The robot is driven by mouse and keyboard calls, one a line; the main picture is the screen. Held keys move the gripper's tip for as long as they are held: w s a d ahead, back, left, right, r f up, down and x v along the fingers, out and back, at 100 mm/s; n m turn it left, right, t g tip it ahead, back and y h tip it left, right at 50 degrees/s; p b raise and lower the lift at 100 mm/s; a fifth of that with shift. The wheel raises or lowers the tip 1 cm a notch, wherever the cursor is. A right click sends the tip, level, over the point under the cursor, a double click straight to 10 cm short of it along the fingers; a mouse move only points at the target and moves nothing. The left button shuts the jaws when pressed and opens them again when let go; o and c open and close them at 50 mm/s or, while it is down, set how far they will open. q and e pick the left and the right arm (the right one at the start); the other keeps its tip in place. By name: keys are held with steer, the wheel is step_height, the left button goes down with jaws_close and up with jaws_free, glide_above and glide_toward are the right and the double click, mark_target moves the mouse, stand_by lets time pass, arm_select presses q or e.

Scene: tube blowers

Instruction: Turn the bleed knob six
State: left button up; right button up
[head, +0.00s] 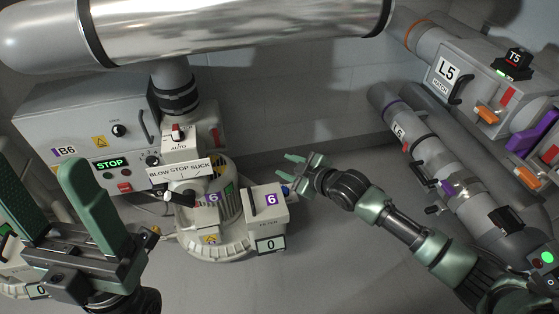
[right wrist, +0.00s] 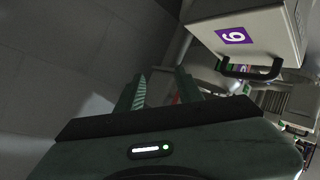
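The white filter box marked 6 (head: 262,212) stands at the lower middle of the head view, with a 0 display at its foot. A small blue part (head: 288,191), possibly the bleed knob, shows at the box's right side, partly unclear. My right gripper (head: 282,167) is open beside it, to the right of and above the box, with nothing visibly held. In the right wrist view its two fingers (right wrist: 161,90) stand apart, and box 6 (right wrist: 265,38) with its black handle is at the upper right. My left gripper (head: 46,165) is open and empty at the left.
Blower 6's round base (head: 225,246) and its BLOW STOP SUCK lever plate (head: 180,169) stand left of the box. The B6 cabinet (head: 75,120) reads STOP. Pipes and hatch L5 (head: 447,73) are at the right. A large metal pipe (head: 230,30) crosses above. Floor right of box 6 is clear.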

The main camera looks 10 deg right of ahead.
steer(key=s+a+r+t+y, duration=0.2)
steer(key=a+r, duration=0.1)
steer(key=r, duration=0.2)
steer(key=shift+s+r, duration=0.3)
steer(key=shift+r, duration=0.05)
